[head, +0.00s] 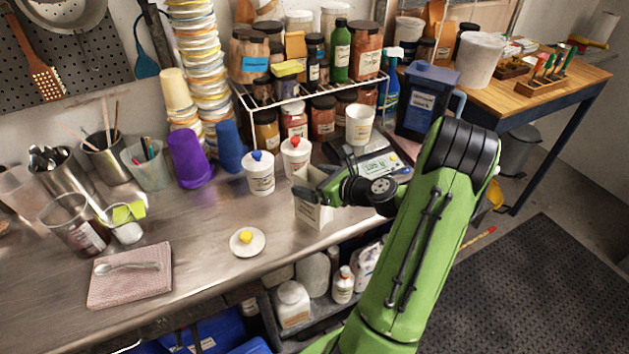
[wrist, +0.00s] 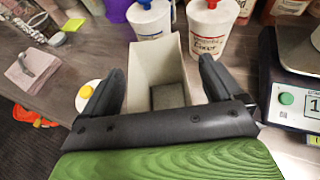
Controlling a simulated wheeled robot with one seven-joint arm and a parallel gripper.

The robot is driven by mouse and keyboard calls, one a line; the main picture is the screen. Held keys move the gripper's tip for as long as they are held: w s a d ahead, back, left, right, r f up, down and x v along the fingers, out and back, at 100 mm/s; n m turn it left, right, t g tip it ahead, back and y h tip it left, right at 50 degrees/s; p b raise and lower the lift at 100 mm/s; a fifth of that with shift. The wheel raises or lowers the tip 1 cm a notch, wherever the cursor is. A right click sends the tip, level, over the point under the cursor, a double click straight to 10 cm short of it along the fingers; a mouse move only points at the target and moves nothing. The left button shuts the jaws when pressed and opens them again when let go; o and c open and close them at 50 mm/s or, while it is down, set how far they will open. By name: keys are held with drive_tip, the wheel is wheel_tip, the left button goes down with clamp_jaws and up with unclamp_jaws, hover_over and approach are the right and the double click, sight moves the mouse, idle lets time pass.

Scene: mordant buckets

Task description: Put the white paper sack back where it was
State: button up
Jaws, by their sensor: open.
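The white paper sack (head: 310,213) stands upright on the steel bench, partly covered by my gripper (head: 315,188) in the head view. In the wrist view the sack (wrist: 153,62) is open at the top, and I look down into its grey inside. My gripper (wrist: 162,72) is open, with one finger on each side of the sack's upper part. I cannot tell whether either finger touches the paper.
A blue-knobbed white jar (head: 259,178) and a red-knobbed white jar (head: 295,160) stand close behind the sack. A scale (head: 378,167) is at right. A white lid with a yellow knob (head: 247,251) lies at left. Bare bench (head: 205,225) lies farther left.

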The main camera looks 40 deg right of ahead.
drive_tip(key=shift+r, duration=0.1)
drive_tip(key=p+v, duration=0.2)
drive_tip(key=v, duration=1)
drive_tip(key=w+a+r+n+g+y, duration=0.15)
drive_tip(key=a+n+g, duration=0.25)
drive_tip(key=a+n, duration=0.4)
drive_tip(key=w+a+r+n+g+y, duration=0.1)
drive_tip(key=w+a+n+g, duration=0.15)
drive_tip(key=a+n, duration=0.6)
drive_tip(key=s+a+r+n+h, duration=0.2)
drive_tip(key=s+a+n, duration=0.3)
drive_tip(key=n, duration=0.4)
drive_tip(key=s+a+r+n+g+h, duration=0.1)
drive_tip(key=s+a+r+n+h, duration=0.1)
drive_tip(key=s+a+r+n, duration=0.3)
drive_tip(key=s+a+n, duration=0.1)
drive_tip(key=s+n, duration=0.2)
drive_tip(key=n, duration=0.1)
drive_tip(key=shift+r, duration=0.2)
drive_tip(key=shift+d+g, duration=0.25)
